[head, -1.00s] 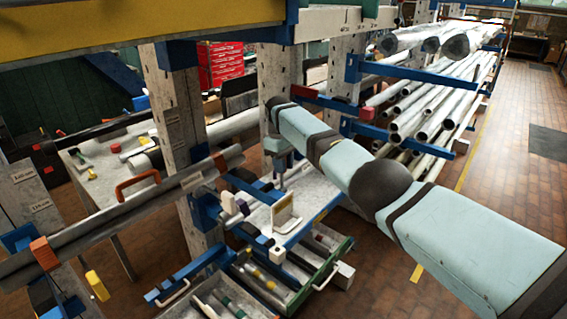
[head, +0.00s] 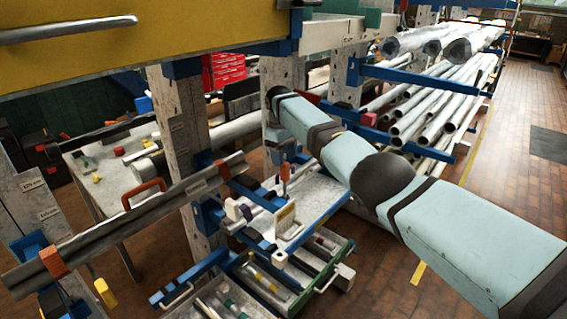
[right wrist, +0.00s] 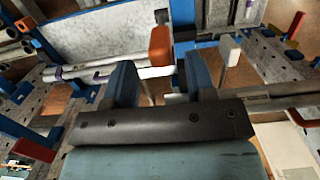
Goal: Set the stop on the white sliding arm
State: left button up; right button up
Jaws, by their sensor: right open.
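My right gripper (head: 287,158) is open and points down in the middle of the head view. An upright orange-red piece (head: 284,172), which looks like the stop, shows just below the fingers. In the right wrist view my open gripper (right wrist: 160,78) has its two blue fingers apart. A pale bar (right wrist: 154,72), which seems to be the white sliding arm, shows in the gap between them. The orange piece (right wrist: 160,44) stands just beyond the fingertips at that bar. I cannot tell whether the fingers touch anything. My left gripper is not in view.
Open drawers (head: 265,285) lie below. A rack of metal pipes (head: 430,115) stands behind my right arm. The brick floor at right is clear.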

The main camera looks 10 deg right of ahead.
jog(key=r, duration=0.6)
jog(key=shift+w+a+r, duration=0.15)
jog(key=shift+a+r, duration=0.05)
jog(key=shift+r, duration=0.15)
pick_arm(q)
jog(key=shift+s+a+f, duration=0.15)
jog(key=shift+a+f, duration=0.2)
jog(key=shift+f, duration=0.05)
pick_arm(e)
jog(key=shift+w+a+r, duration=0.1)
jog(key=shift+r, duration=0.5)
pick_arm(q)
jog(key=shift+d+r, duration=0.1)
